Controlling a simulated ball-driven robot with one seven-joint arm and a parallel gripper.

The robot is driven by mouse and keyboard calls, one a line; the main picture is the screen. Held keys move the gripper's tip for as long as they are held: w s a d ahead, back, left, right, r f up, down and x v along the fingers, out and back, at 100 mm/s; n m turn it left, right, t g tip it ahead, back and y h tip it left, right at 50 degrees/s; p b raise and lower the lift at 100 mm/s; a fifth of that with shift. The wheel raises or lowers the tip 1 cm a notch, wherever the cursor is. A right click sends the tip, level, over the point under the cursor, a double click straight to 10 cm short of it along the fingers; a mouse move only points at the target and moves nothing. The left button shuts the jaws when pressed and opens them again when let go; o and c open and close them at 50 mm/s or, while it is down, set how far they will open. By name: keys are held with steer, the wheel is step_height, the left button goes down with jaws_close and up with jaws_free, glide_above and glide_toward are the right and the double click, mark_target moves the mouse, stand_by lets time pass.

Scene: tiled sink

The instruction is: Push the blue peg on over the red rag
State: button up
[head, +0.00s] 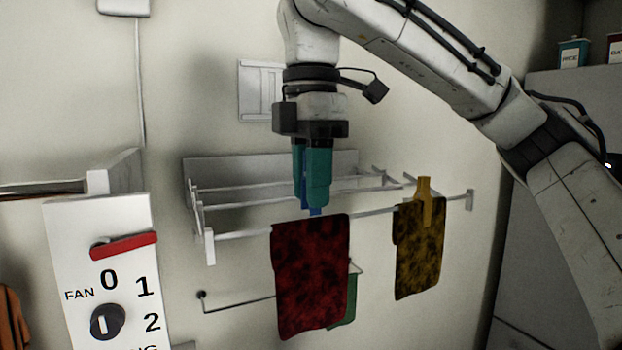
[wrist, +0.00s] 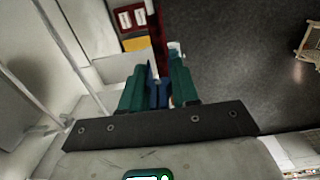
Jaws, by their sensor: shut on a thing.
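My gripper (head: 312,200), with teal fingers, points down over the front rail of the wall rack. It is shut on the blue peg (head: 315,211), which shows only as a small blue piece below and between the fingers. In the wrist view the blue peg (wrist: 155,94) shows between the teal fingers. The red rag (head: 310,275), dark and mottled, hangs over the rail right below the peg. The peg's lower end is at the rag's top edge; I cannot tell how far it straddles the rag.
A yellow peg (head: 424,200) sits on a yellow mottled rag (head: 418,248) to the right on the same rail. A green cloth (head: 350,308) hangs partly behind the red rag. A fan switch panel (head: 105,270) with a red handle stands at the left.

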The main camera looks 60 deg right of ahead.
mark_target(311, 218)
steer(key=shift+f+b, duration=1.1)
steer(key=shift+f, duration=1.3)
stand_by(0.4)
steer(key=o, duration=1.1)
steer(key=shift+r, duration=0.1)
step_height(311, 218, up, 3)
steer(key=p, duration=0.3)
steer(key=shift+f, duration=0.2)
steer(key=shift+r+p, duration=0.3)
steer(key=shift+r, duration=1.85)
